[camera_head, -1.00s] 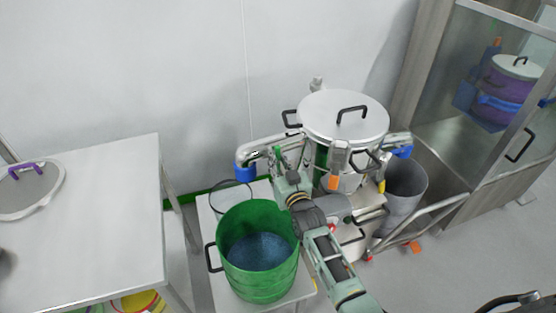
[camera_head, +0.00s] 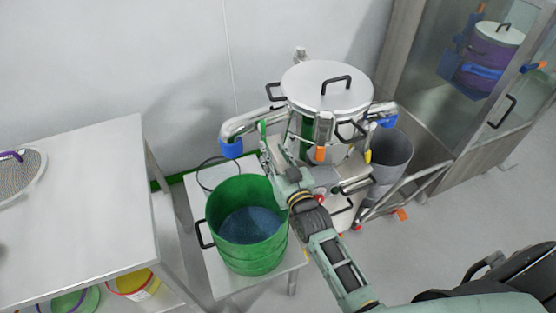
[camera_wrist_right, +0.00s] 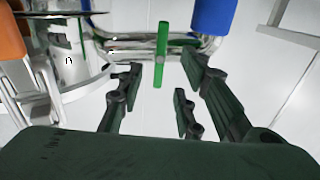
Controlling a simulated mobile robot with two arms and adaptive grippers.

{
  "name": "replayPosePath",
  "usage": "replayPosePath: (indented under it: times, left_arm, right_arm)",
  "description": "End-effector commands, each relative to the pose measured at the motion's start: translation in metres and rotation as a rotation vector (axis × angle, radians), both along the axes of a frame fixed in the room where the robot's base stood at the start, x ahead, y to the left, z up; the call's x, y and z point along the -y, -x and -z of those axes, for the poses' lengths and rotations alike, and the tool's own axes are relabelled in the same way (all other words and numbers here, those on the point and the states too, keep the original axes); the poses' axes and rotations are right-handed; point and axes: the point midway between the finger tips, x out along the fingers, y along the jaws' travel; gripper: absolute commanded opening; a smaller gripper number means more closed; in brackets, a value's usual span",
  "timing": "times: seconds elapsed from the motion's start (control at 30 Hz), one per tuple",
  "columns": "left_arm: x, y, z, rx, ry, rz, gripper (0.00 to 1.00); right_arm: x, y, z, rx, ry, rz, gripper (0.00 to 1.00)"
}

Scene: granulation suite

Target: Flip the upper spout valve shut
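The upper spout (camera_head: 240,126) is a bent metal pipe with a blue end cap (camera_head: 231,148), on the left of a lidded steel vessel (camera_head: 320,88). Its valve has a green handle (camera_head: 263,134), which stands upright in the right wrist view (camera_wrist_right: 162,55). My right gripper (camera_head: 268,158) is just below the handle in the head view. In the right wrist view its fingers (camera_wrist_right: 158,88) are spread and empty, with the handle beyond the gap between them. I cannot tell any contact. My left gripper is not in view.
A green bucket (camera_head: 212,222) with blue contents stands on a small table (camera_head: 225,285) below the spout. A grey bin (camera_head: 392,158) stands right of the vessel. A white table (camera_head: 85,200) is at left, a glass-fronted cabinet (camera_head: 510,125) at right.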

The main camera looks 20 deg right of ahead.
Motion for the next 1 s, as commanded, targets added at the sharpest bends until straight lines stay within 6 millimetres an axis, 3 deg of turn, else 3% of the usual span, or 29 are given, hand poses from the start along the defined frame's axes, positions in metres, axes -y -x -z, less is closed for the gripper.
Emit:
replayPosePath:
  times: [0.2, 0.83, 1.0]
  left_arm:
    - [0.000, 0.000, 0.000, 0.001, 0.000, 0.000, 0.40]
    - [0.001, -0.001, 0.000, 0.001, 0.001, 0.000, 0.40]
    - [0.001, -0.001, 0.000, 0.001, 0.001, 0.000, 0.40]
  right_arm:
    - [0.001, 0.027, 0.000, -0.001, 0.000, -0.001, 0.33]
    - [0.000, 0.032, 0.001, -0.007, 0.000, -0.002, 0.33]
    - [-0.003, 0.050, 0.018, -0.142, 0.017, -0.024, 0.33]
